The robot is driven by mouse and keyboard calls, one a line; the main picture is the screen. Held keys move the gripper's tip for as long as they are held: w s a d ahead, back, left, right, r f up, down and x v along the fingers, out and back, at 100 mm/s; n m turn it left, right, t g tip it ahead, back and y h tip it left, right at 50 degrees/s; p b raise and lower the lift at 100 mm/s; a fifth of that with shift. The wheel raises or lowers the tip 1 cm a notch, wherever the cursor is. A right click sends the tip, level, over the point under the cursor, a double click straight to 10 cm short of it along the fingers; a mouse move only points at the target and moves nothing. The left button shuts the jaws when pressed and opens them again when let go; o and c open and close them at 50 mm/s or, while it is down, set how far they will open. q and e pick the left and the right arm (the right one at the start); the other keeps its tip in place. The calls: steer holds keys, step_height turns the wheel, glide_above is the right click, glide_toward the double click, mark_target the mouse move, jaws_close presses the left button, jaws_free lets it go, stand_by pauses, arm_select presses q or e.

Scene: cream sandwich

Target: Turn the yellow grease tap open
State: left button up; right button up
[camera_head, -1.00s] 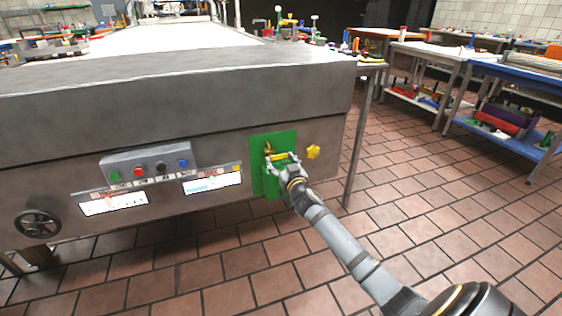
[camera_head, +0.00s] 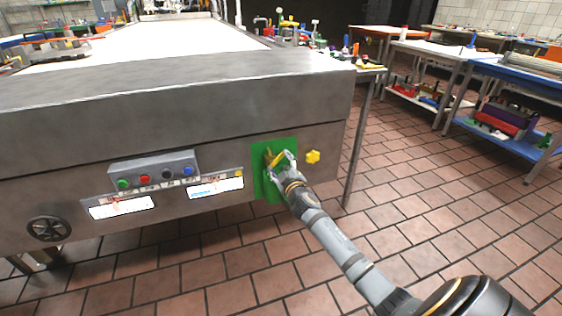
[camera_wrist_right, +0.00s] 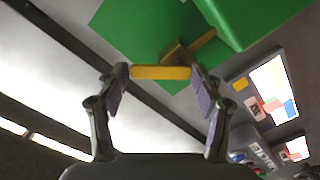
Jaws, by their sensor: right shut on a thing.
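The yellow grease tap (camera_head: 277,158) is mounted on a green plate (camera_head: 259,186) on the front of the steel machine. Its handle looks tilted, rising to the right. In the right wrist view the yellow handle (camera_wrist_right: 160,72) spans the gap between the two fingers, with its darker stem (camera_wrist_right: 190,46) running up and right to the green plate (camera_wrist_right: 150,25). My right gripper (camera_head: 283,161) is at the tap; in the wrist view its fingertips (camera_wrist_right: 160,75) press on both ends of the handle. My left gripper is not in view.
A button box (camera_head: 154,171) and a black handwheel (camera_head: 48,229) are further left on the machine. A table leg (camera_head: 355,150) stands to the right. Tiled floor is open in front.

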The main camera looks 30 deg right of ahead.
steer(key=n, duration=0.2)
steer(key=n+p, duration=0.1)
steer(key=a+n+p, duration=0.1)
steer(key=n, duration=0.1)
steer(key=shift+w+r+n, duration=0.1)
steer(key=shift+r+n, duration=0.2)
steer(key=shift+r, duration=0.1)
steer(key=shift+a+n+p, duration=0.2)
steer(key=shift+n+p, duration=0.3)
steer(key=shift+n, duration=0.5)
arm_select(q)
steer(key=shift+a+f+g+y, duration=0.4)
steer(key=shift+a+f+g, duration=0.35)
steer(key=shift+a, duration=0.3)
arm_select(e)
steer(key=shift+w+a+n, duration=0.1)
steer(key=shift+a+n, duration=0.05)
steer(key=shift+n, duration=0.65)
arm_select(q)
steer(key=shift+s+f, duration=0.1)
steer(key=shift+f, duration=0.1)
arm_select(e)
steer(key=o, duration=1.2)
steer(key=shift+c, duration=0.2)
